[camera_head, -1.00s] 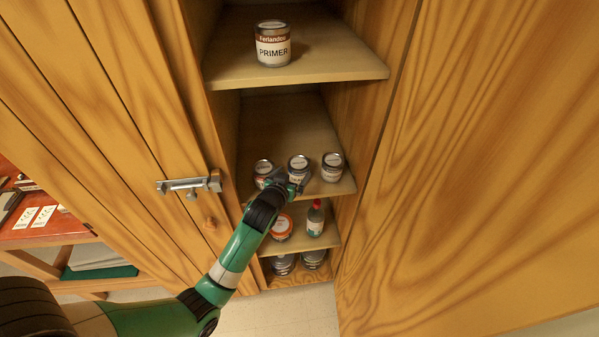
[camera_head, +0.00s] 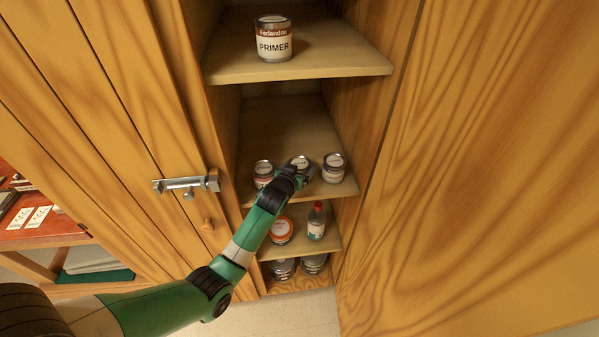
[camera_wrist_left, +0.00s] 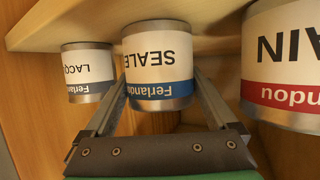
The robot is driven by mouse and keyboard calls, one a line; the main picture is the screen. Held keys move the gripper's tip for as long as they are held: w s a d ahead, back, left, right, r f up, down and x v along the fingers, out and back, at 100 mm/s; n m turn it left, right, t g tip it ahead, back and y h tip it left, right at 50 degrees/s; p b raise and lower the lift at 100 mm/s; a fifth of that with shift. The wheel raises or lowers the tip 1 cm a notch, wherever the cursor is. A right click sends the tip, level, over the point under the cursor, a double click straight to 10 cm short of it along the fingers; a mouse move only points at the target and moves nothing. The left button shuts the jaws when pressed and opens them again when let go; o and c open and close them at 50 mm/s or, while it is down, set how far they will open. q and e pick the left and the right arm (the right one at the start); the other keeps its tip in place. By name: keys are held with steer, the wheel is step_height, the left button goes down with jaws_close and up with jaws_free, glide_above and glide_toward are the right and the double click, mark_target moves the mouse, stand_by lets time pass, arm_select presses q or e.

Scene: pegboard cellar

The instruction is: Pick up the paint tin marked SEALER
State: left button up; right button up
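The SEALER tin (camera_wrist_left: 158,65) has a white label with a blue band and appears upside down in the left wrist view. In the head view it is the middle tin (camera_head: 300,161) of three on the second shelf, its front mostly hidden by my arm. My left gripper (camera_wrist_left: 160,82) is open, its two fingers reaching to either side of the SEALER tin. I cannot tell whether they touch it. In the head view the left gripper (camera_head: 299,177) is at the front of this tin. My right gripper is not in view.
A LACQ-labelled tin (camera_wrist_left: 85,72) and a red-banded tin (camera_wrist_left: 285,65) stand close on either side. A PRIMER tin (camera_head: 273,40) is on the shelf above. An orange-labelled tin (camera_head: 281,229) and a red-capped bottle (camera_head: 316,221) stand below. Wooden doors (camera_head: 480,170) flank the cupboard.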

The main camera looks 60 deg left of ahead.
mark_target(299, 163)
arm_select(q)
steer(key=shift+r, duration=0.1)
steer(key=c, duration=1.1)
steer(key=shift+o, duration=0.2)
steer(key=shift+r, duration=0.1)
steer(key=shift+r, duration=0.35)
step_height(299, 163, up, 3)
steer(key=shift+f+p, duration=0.15)
steer(key=shift+p, duration=0.6)
steer(key=d+r+p, duration=0.1)
steer(key=s+r, duration=0.1)
steer(key=r, duration=0.1)
steer(key=s+d+r+p, duration=0.1)
steer(key=shift+s+d+r+p, duration=0.15)
steer(key=shift+d+r+p, duration=0.05)
steer(key=shift+d+p, duration=0.1)
steer(key=p+v, duration=0.9)
steer(key=v, duration=0.2)
steer(key=shift+d+r, duration=0.3)
steer(key=shift+d, duration=0.05)
